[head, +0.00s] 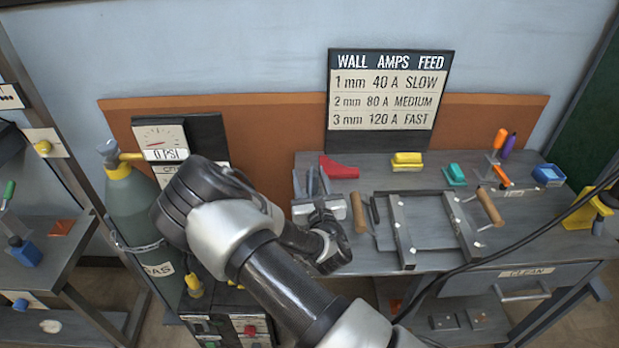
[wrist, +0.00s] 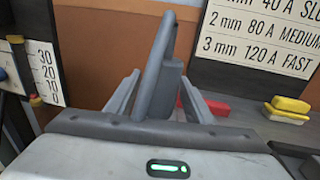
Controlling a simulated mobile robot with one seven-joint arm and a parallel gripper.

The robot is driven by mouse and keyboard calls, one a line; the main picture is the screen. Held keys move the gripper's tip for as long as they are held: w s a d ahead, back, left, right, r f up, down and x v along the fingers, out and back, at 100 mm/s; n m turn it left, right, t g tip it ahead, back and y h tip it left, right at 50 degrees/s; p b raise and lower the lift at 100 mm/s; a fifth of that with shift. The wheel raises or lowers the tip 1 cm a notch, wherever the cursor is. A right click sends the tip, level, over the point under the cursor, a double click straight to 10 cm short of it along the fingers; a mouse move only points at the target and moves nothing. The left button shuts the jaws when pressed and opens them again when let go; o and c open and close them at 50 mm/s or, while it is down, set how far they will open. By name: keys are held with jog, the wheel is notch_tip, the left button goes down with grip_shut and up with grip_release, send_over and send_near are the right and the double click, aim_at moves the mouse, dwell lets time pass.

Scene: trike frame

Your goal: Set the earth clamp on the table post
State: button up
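My gripper (head: 311,186) is over the left end of the grey workbench (head: 370,180), pointing toward the wall. In the wrist view its two fingers (wrist: 157,95) stand on either side of a dark grey piece with a tall slanted arm and a squarer block (wrist: 171,88). It looks like the earth clamp, held between the fingers and upright in that view. In the head view it is hard to separate from the fingers. I cannot make out the table post for certain in either view.
A steel frame (head: 398,232) with wooden-handled clamps lies mid-bench. Behind it are red (head: 341,170), yellow (head: 406,161) and teal (head: 455,175) pieces. A yellow piece (head: 594,210) stands at the right end. A black cable (head: 500,250) crosses the front. A gas cylinder (head: 137,212) stands left.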

jog(key=shift+s+f, duration=0.1)
jog(key=s+d, duration=0.1)
jog(key=s, duration=1)
jog(key=s+d, duration=0.1)
jog(key=s, duration=0.5)
jog(key=shift+d, duration=0.35)
